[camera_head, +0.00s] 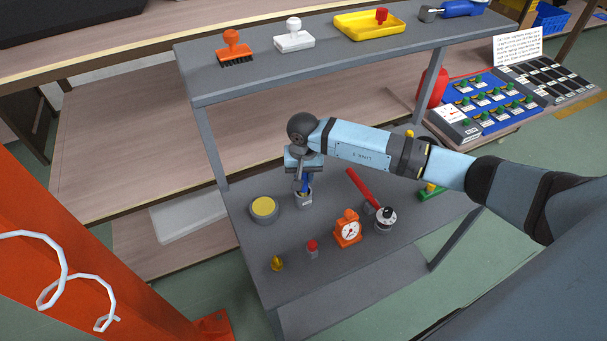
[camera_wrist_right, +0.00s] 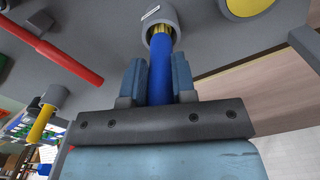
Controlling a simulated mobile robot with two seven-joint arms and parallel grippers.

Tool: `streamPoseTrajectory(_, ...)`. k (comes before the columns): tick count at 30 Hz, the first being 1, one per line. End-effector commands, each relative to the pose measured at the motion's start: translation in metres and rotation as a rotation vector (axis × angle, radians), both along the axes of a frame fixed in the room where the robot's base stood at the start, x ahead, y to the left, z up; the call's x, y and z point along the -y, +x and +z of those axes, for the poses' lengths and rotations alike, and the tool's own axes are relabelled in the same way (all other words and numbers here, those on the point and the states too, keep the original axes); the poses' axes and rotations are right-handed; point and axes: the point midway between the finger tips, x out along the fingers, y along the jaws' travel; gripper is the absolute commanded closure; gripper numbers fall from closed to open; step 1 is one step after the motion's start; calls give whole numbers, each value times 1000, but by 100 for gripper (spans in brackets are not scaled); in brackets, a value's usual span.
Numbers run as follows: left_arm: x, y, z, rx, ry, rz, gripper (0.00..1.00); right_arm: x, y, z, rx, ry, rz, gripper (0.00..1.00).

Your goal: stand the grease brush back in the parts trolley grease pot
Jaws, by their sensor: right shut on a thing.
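The grease brush has a blue handle (camera_head: 306,184) and pale yellow bristles. My right gripper (camera_head: 302,172) is shut on it above the trolley's middle shelf. In the wrist view the blue handle (camera_wrist_right: 160,78) sits between the two fingers, bristles toward the pot. The grease pot (camera_head: 304,199) is a small grey cup with a white label, standing on the shelf directly below the gripper. In the wrist view the bristles are at the mouth of the pot (camera_wrist_right: 172,14); I cannot tell how deep they reach. My left gripper is not in view.

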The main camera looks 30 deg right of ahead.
Motion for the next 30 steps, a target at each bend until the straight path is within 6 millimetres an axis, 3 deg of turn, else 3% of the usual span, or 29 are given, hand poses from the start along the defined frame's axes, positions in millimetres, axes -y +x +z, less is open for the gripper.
streamPoseTrajectory(1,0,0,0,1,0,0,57,0,0,0,0,0,0,70)
streamPoseTrajectory(4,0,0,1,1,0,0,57,0,0,0,0,0,0,47)
streamPoseTrajectory(5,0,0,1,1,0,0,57,0,0,0,0,0,0,45)
streamPoseTrajectory(14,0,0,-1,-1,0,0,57,0,0,3,1,0,0,45)
streamPoseTrajectory(24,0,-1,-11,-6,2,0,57,0,1,54,4,-1,1,45)
streamPoseTrajectory(30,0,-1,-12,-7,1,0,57,0,0,73,0,-1,0,45)
